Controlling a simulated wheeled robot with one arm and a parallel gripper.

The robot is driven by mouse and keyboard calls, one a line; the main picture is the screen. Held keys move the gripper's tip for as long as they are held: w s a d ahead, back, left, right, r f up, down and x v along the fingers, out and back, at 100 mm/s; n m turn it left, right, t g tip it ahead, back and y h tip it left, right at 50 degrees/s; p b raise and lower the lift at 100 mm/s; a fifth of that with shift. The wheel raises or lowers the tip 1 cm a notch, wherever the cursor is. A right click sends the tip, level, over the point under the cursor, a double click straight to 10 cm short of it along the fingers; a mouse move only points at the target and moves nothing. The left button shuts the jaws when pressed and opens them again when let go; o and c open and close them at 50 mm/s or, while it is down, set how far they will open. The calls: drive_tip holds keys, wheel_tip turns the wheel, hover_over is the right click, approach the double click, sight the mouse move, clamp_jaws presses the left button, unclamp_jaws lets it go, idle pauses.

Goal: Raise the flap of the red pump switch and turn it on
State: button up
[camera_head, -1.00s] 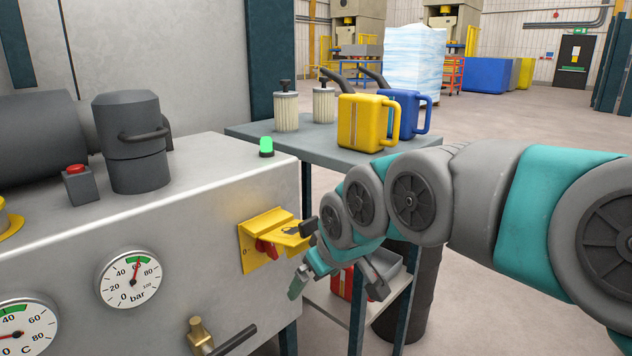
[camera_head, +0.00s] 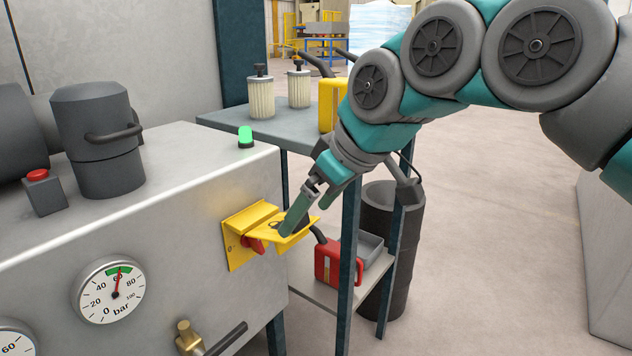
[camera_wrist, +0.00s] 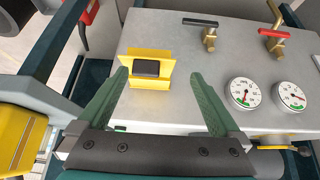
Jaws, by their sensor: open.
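The yellow switch box (camera_head: 236,262) is on the right part of the grey machine front. Its yellow flap (camera_head: 292,240) sticks out from the panel, roughly level, with a dark grip on top. The red knob (camera_head: 253,246) shows under the flap, beside a "0" mark. My gripper (camera_head: 291,226) is open and slants down over the flap's outer part; I cannot tell whether it touches. In the wrist view the flap (camera_wrist: 150,83) with its dark grip lies between and beyond my open fingers (camera_wrist: 160,75), nearer the left one. The knob is hidden there.
A brass valve (camera_head: 188,337) with a dark lever juts out below the switch. A pressure gauge (camera_head: 111,291) is to the left. A lit green lamp (camera_head: 245,138) stands on the machine's top edge. A side table (camera_head: 210,121) with filters and cans stands behind my arm.

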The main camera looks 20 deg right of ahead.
drive_tip(key=shift+w+d+r+t+y, duration=0.1)
drive_tip(key=shift+w+d+r, duration=0.15)
drive_tip(key=shift+r, duration=0.25)
drive_tip(key=shift+w+d+r+t+y, duration=0.1)
drive_tip(key=shift+w+d+r, duration=0.05)
drive_tip(key=shift+d+r, duration=0.25)
drive_tip(key=shift+w+d+r+t+y, duration=0.1)
drive_tip(key=shift+w+d+r, duration=0.15)
drive_tip(key=shift+r, duration=0.3)
